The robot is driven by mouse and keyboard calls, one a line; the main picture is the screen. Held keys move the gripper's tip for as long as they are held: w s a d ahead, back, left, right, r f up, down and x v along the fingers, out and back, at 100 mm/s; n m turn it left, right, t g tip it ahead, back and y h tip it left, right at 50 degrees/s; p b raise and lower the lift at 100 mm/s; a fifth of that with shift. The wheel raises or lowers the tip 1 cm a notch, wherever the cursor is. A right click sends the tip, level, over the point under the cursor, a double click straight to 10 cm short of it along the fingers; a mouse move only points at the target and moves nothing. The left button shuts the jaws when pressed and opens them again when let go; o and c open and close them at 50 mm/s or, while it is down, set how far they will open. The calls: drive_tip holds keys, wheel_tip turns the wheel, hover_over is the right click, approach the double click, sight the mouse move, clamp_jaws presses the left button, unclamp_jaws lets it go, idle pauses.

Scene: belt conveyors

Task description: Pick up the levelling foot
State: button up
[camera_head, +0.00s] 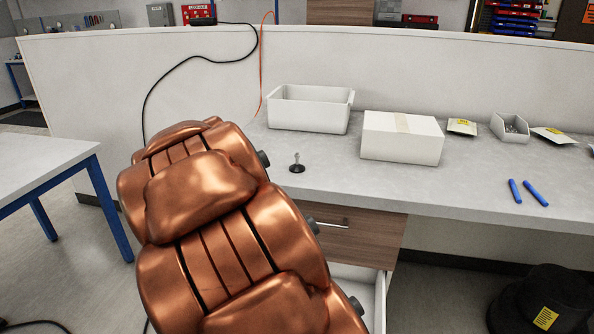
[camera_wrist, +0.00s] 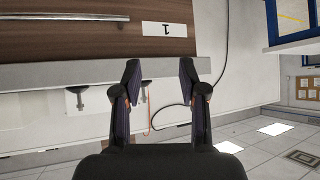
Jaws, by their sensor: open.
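The levelling foot (camera_head: 297,167) stands upright on the grey worktop, near its front left edge in the head view. It has a dark round base and a thin metal stem. My gripper (camera_wrist: 160,82) shows only in the wrist view, with its two dark fingers spread apart and nothing between them. In the head view my copper arm fills the lower left and ends short of the levelling foot; the gripper is out of sight there.
A white open bin (camera_head: 308,112) and a closed white box (camera_head: 402,138) stand behind and right of the foot. A wooden drawer front (camera_head: 355,236) is below the worktop; the wrist view shows a wooden panel (camera_wrist: 65,38). The worktop around the foot is clear.

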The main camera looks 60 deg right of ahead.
drive_tip(key=s+d+r+m+h, duration=0.15)
drive_tip(key=d+h, duration=0.25)
drive_tip(key=d, duration=0.7)
drive_tip(key=m+g+h+b, duration=0.1)
drive_tip(key=m+h+b, duration=0.1)
drive_tip(key=m+h, duration=0.15)
approach(296, 160)
drive_tip(key=d, duration=0.2)
drive_tip(key=shift+w+d+f+n, duration=0.35)
drive_tip(key=shift+w+f+n, duration=0.05)
drive_tip(key=shift+d+h+p, duration=0.25)
drive_tip(key=shift+p, duration=0.05)
drive_tip(key=shift+w+p+x, duration=0.2)
drive_tip(key=shift+p+x, duration=0.75)
drive_tip(key=shift+x, duration=2.75)
drive_tip(key=shift+a, duration=0.1)
drive_tip(key=shift+c, duration=0.4)
clamp_jaws()
